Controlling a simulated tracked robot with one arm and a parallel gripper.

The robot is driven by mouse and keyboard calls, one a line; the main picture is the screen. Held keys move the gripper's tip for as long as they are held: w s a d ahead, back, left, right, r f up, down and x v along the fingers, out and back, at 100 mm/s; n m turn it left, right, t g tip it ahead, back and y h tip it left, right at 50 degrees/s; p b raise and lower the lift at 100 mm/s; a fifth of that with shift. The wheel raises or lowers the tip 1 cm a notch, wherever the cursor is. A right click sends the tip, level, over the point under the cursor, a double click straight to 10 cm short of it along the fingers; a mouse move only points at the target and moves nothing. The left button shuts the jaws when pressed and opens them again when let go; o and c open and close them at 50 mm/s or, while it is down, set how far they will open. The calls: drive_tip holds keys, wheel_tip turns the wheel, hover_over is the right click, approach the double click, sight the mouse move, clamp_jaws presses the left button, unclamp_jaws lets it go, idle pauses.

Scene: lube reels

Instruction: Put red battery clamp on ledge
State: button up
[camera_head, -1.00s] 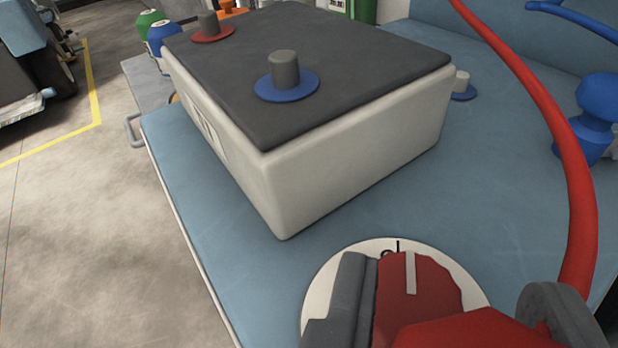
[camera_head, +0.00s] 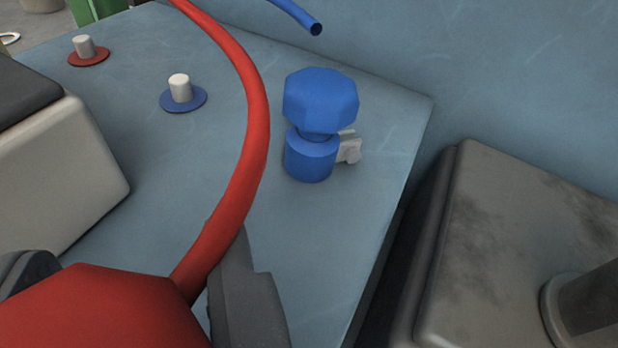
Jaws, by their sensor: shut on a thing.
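My gripper (camera_head: 135,272) is shut on the red battery clamp (camera_head: 95,312) at the lower left, with a dark finger on each side. A red cable (camera_head: 250,120) runs from the clamp up and away to the top. The clamp's jaws are out of frame below. Under and beyond it is a flat blue-grey surface (camera_head: 330,245), which may be the ledge; I cannot tell whether the clamp touches it.
A blue clamp (camera_head: 320,100) stands on the surface. Posts with a blue ring (camera_head: 183,98) and a red ring (camera_head: 88,52) are farther left. The white battery (camera_head: 65,175) is at the left edge. A grey metal box (camera_head: 500,240) stands right, past the surface's edge.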

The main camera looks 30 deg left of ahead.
drive_tip(key=w, duration=0.4)
drive_tip(key=shift+a+f, duration=0.1)
drive_tip(key=shift+a, duration=0.3)
drive_tip(key=shift+f+b, duration=0.6)
drive_tip(key=shift+f, duration=1.3)
drive_tip(key=o, duration=1.1)
drive_tip(key=shift+d+r, duration=0.1)
drive_tip(key=p+v, duration=0.1)
drive_tip(key=v, duration=1.1)
drive_tip(key=shift+p, duration=0.35)
